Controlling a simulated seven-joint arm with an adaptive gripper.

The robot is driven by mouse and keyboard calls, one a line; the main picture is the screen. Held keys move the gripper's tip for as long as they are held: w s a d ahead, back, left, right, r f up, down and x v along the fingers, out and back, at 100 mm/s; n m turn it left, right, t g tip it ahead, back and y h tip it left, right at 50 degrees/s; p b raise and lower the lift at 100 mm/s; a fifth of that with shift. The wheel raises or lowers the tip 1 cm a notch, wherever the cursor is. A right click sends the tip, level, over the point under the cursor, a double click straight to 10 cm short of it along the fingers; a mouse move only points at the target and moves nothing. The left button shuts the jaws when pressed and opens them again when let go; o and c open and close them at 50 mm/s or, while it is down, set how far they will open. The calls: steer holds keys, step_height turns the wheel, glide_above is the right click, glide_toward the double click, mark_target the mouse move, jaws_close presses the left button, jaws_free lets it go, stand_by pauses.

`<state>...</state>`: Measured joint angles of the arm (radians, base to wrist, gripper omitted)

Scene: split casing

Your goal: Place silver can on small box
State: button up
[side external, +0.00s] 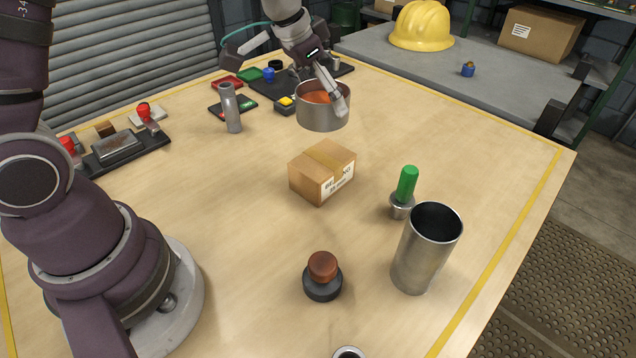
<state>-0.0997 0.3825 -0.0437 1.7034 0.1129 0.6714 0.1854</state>
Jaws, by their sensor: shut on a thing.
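A short, wide silver can (322,116) with an orange inside is at my gripper (337,103), near the back middle of the table. My gripper is shut on the can, with a finger reaching over its rim; the other fingertip's contact is not clear. The can looks upright and appears raised above the table, behind the small box. The small cardboard box (308,182), with tape and a printed label, sits on the table in front of and below the can. Its top is bare.
A tall silver cup (412,262), a green-handled part (407,184) and a red-brown knob on a black base (322,277) stand in front and to the right. A grey bottle (231,108) and a yellow-topped block (286,103) are left of the can. Table left of the box is clear.

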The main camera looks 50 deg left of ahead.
step_height(320, 180, down, 8)
steer(key=shift+d+r, duration=0.1)
steer(key=shift+r, duration=0.1)
steer(key=shift+f, duration=0.15)
steer(key=o, duration=1)
steer(key=shift+o, duration=0.2)
steer(key=v, duration=1.2)
steer(key=s+r+n+t+y, duration=0.1)
steer(key=s+r+n, duration=0.1)
steer(key=s, duration=1)
steer(key=shift+s+d+r, duration=0.2)
steer(key=shift+s+d, duration=0.05)
steer(key=shift+s, duration=0.15)
